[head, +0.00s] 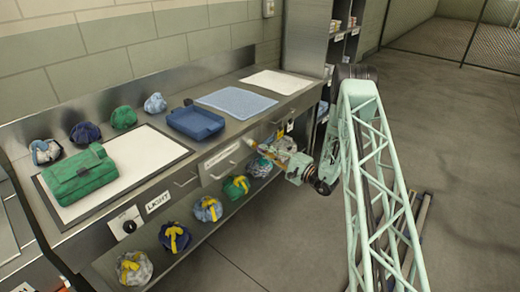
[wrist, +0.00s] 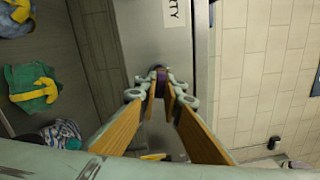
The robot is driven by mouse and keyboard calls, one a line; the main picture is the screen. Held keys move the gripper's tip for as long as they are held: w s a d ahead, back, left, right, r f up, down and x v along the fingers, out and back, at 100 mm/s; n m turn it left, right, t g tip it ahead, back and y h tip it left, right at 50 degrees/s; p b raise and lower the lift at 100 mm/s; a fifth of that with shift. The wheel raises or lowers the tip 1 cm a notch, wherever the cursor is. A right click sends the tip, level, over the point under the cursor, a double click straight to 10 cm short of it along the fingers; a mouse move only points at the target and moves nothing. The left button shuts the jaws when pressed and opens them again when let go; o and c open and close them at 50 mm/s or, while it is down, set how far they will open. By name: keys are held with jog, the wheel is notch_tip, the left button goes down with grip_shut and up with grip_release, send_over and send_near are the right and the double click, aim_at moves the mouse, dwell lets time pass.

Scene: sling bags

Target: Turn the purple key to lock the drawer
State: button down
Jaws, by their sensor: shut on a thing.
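The purple key (wrist: 158,71) shows in the wrist view between the tips of my gripper (wrist: 158,88). Its head is narrow and partly covered by the fingers, so its turn angle is hard to read. My gripper is shut on it, with the wood-coloured finger pads close together at the tips. In the head view my gripper (head: 254,143) reaches the front of the steel counter from the right, and the key is hidden there. A drawer front (head: 219,158) with a handle is just left of the gripper. I cannot tell whether the drawer is locked.
More bundles with yellow straps sit on the lower shelf (head: 215,232). The floor (head: 290,245) in front is clear.

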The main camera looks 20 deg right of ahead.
jog(key=shift+n, duration=1)
jog(key=c, duration=3.2)
grip_release()
jog(key=shift+c, duration=0.2)
jog(key=o, duration=0.5)
jog(key=shift+o, duration=0.9)
jog(key=o, duration=0.5)
jog(key=shift+s, duration=0.15)
jog(key=shift+v, duration=3.35)
